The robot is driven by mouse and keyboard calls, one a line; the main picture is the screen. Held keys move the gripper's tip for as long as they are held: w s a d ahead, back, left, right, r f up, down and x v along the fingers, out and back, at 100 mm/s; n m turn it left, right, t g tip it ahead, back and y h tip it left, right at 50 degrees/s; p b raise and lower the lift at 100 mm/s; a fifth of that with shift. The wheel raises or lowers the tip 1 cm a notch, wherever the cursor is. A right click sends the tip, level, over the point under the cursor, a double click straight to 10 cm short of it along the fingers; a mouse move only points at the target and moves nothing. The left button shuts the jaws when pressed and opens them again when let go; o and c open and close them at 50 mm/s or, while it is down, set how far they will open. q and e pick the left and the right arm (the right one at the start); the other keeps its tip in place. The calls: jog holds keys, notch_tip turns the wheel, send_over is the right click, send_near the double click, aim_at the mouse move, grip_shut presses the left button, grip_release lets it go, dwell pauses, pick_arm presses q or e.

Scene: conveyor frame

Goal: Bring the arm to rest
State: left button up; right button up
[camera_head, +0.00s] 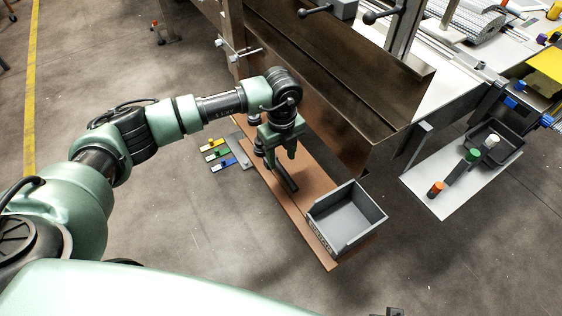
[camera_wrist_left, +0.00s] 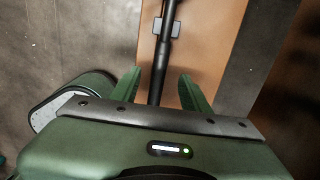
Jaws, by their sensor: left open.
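My left arm comes in from the left of the head view, bent at the wrist with the hand pointing down. My left gripper (camera_head: 281,158) is over the brown board (camera_head: 312,240). The left wrist view shows its two green fingers (camera_wrist_left: 160,88) spread apart. A dark rod (camera_wrist_left: 164,50) with a small grey block on it shows between and beyond the fingers; a dark bar (camera_head: 286,180) also shows below the gripper in the head view. I cannot tell whether the fingers touch it. My right gripper cannot be made out.
A grey open bin (camera_head: 347,218) stands on the board's near end, right of the gripper. Yellow, green and blue pieces (camera_head: 217,155) lie left of the board. The metal conveyor frame (camera_head: 310,75) rises close behind. A white mat (camera_head: 440,200) lies to the right. Floor in front is clear.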

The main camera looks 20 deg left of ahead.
pick_arm(q)
jog(key=shift+r, duration=1.7)
pick_arm(e)
jog(key=shift+s+f, duration=0.15)
jog(key=shift+f, duration=0.55)
